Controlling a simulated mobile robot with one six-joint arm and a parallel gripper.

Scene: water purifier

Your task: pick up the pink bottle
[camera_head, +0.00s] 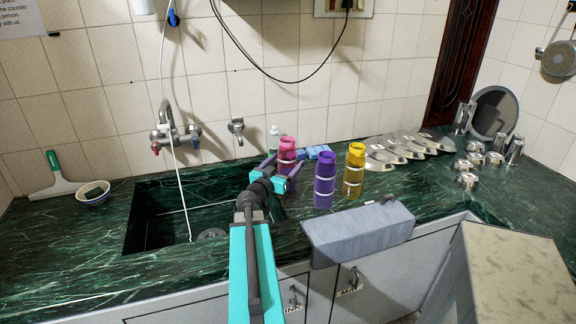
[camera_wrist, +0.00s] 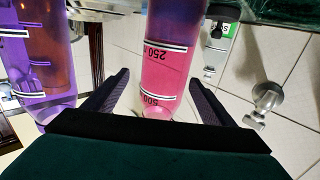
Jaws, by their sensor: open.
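The pink bottle (camera_head: 287,152) stands upright on the green marble counter, just right of the sink. In the wrist view the pink bottle (camera_wrist: 165,65) appears upside down, with volume marks on it, and lies between the finger lines. My gripper (camera_head: 279,170) is open at the bottle, its fingers to either side of it. In the wrist view my gripper (camera_wrist: 160,92) shows two dark fingers spread apart, with gaps to the bottle. The bottle's lower part is partly hidden by my gripper in the head view.
A purple bottle (camera_head: 324,182) stands close to the right of my gripper, with a yellow bottle (camera_head: 353,170) beyond it. The sink (camera_head: 165,215) lies to the left; a grey cloth (camera_head: 358,232) hangs at the front edge.

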